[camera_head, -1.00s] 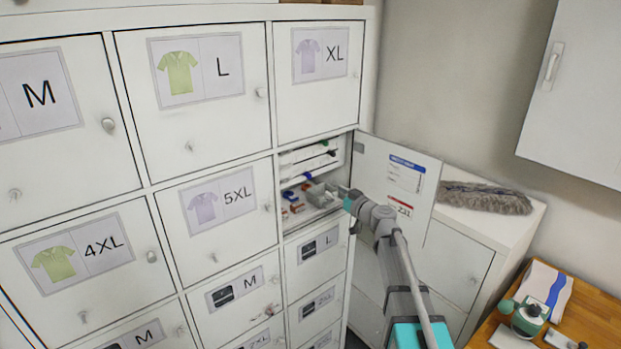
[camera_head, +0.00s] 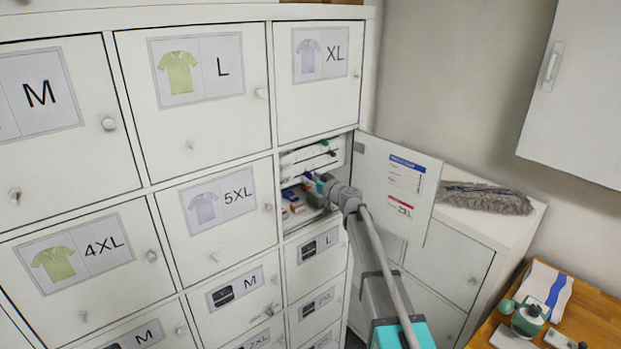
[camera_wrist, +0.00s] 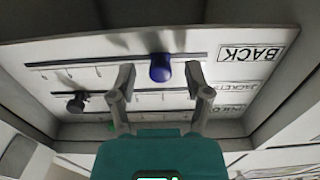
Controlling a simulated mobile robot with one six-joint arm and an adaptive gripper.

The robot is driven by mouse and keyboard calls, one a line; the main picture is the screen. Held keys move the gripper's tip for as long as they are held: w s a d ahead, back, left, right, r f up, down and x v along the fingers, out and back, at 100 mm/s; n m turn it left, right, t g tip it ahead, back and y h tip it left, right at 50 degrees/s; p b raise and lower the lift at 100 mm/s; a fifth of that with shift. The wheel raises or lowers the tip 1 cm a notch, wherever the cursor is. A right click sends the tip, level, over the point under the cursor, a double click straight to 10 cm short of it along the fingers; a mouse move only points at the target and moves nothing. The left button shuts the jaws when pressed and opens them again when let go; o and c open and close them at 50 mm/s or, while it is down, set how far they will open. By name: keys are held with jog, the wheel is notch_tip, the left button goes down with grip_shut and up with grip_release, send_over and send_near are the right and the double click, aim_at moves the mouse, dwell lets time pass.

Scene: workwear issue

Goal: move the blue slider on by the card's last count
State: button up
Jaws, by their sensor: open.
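The blue slider (camera_wrist: 160,67) sits on the top slotted rail in the wrist view, beside the upside-down BACK label (camera_wrist: 252,54). Its blue knob also shows in the head view (camera_head: 307,176), inside the open locker. My gripper (camera_wrist: 160,76) is open, with one finger on each side of the blue slider and a gap visible at each finger. In the head view my gripper (camera_head: 318,184) reaches into the locker. A card with a blue header (camera_head: 406,174) is on the open door; its small print is unreadable.
A black slider (camera_wrist: 75,103) and a green slider (camera_wrist: 112,125) sit on the other rails. Compartment walls surround the panel closely. The open locker door (camera_head: 425,215) stands right of my arm. Small boxes (camera_head: 298,208) lie inside below.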

jog(key=shift+w+a, duration=0.2)
grip_shut()
dwell(0.3)
